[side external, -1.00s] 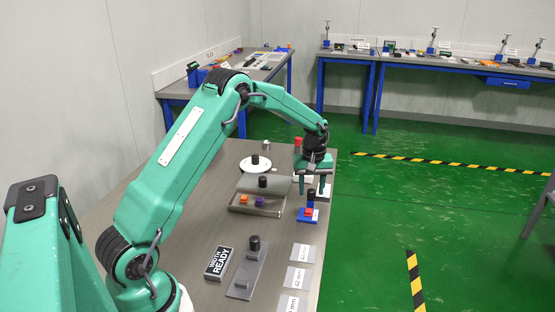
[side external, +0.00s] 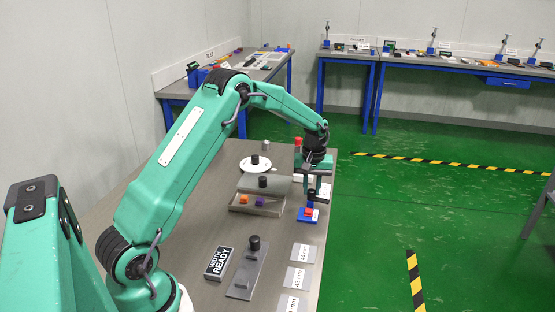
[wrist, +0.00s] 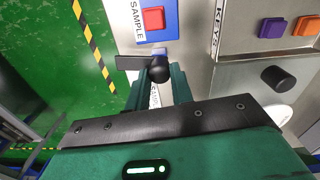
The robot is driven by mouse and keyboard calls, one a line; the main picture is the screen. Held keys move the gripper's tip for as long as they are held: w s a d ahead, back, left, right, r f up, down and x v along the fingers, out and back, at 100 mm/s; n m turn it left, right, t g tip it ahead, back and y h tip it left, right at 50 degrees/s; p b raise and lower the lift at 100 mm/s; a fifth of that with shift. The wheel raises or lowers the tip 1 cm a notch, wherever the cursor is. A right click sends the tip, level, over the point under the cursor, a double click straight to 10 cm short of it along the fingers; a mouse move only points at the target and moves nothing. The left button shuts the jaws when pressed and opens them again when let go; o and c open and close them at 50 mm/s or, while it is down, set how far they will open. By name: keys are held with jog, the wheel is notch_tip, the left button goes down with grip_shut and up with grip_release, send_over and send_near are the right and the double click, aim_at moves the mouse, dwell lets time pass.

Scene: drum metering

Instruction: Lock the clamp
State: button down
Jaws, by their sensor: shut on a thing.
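The clamp is a blue base (side external: 303,218) with a red block (side external: 309,212) on it and a black knob (side external: 311,195) at its far side. In the wrist view the blue base (wrist: 168,32) bears the red block (wrist: 153,18), next to a SAMPLE label. The black knob (wrist: 159,69) has a dark flat bar (wrist: 130,62) reaching left from it. My gripper (wrist: 160,80) is shut on the black knob, with a green finger at each side. The fingers hide part of the knob's stem.
A KEYS tray (side external: 244,209) with an orange and a purple block stands left of the clamp. A grey plate with a black knob (side external: 247,270) and a WIDTH READY sign (side external: 219,263) lie nearer. Labelled cards (side external: 297,278) line the table's right edge.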

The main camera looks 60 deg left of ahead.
jog(key=m, duration=1.2)
jog(key=shift+d+r, duration=0.1)
jog(key=shift+m, duration=2.1)
jog(key=c, duration=1.2)
grip_release()
